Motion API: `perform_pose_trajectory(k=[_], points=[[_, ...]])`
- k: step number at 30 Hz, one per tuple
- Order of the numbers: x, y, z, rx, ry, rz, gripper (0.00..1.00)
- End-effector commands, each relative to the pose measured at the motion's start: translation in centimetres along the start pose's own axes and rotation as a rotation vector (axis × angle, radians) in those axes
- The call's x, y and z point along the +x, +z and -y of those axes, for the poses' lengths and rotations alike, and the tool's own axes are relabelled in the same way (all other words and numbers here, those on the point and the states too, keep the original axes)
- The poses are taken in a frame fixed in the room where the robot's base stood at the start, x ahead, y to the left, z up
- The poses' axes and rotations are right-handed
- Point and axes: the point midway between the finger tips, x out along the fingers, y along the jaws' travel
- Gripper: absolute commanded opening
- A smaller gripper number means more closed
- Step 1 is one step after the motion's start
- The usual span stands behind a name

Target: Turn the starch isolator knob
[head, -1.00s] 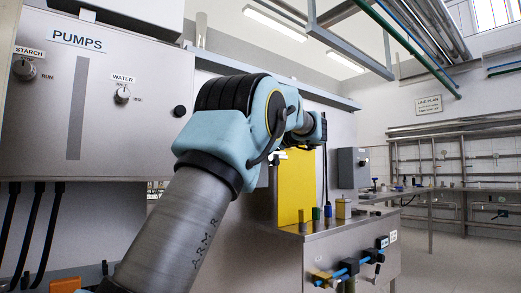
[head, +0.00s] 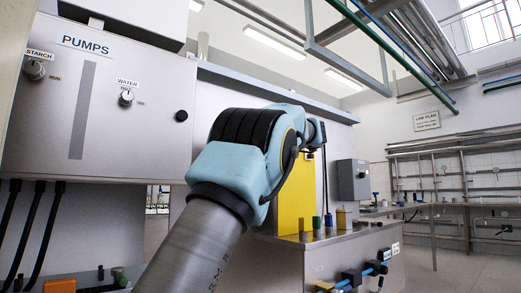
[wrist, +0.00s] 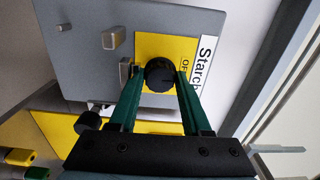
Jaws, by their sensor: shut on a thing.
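The starch isolator knob (wrist: 158,76) is a round black knob on a yellow plate (wrist: 188,52), with a white "Starch" label (wrist: 204,62) and "OFF" lettering beside it. My gripper (wrist: 159,82) has two green fingers, one on each side of the knob, and is shut on it. The plate is on a grey box face (wrist: 85,30), seen rotated in the wrist view. In the head view my arm's links hide the gripper, and I cannot make out the knob there.
A "PUMPS" cabinet (head: 110,110) with a starch knob (head: 34,70) and a water knob (head: 126,97) stands at left. A yellow panel (head: 289,205) and a steel bench (head: 335,240) with small coloured parts are beyond my arm. Open floor (head: 455,270) lies at right.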

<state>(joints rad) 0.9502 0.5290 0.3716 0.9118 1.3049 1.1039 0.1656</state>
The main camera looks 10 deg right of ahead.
Motion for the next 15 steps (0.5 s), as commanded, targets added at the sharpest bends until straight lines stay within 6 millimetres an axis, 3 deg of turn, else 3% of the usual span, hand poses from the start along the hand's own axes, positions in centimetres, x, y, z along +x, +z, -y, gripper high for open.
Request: perform_pose_trajectory(k=[11, 12, 15], points=[[0.0, -0.01, -0.1, -0.006, 0.002, 0.001, 0.0], [0.0, -0.01, -0.1, -0.006, 0.002, 0.001, 0.5], [0.0, -0.01, -0.08, -0.005, 0.002, 0.0, 0.62]])
